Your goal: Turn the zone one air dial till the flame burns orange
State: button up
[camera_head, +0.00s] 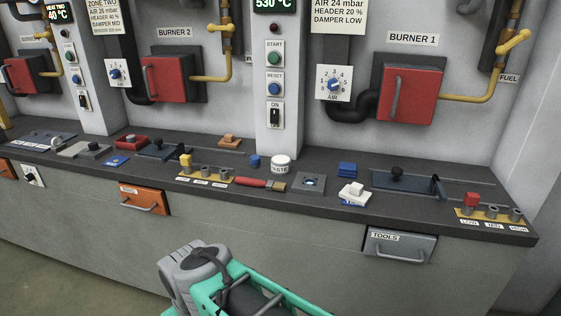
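The air dial (333,83) beside Burner 1 is a white numbered plate with a blue knob, marked AIR. It is on the wall, left of the red burner door (410,95). The door is shut and no flame shows. The knob's exact setting is too small to read. A sign (339,17) above the dial reads air 24 mbar, header 20 %, damper low; its top is cut off. A grey and teal part of my arm is low in the picture, well below the dial and in front of the counter. My gripper's fingers do not show.
A similar dial (114,73) belongs to Burner 2. A pillar (277,135) with start, reset and on controls separates the burners. The dark counter (330,212) holds a paste jar (281,164), a brush (262,183), a damper lever (437,187) and a header rack (487,224).

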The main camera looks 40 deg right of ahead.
aim_at(333, 83)
jog(key=z, duration=0.95)
jog(key=i, duration=0.75)
jog(key=u, duration=0.6)
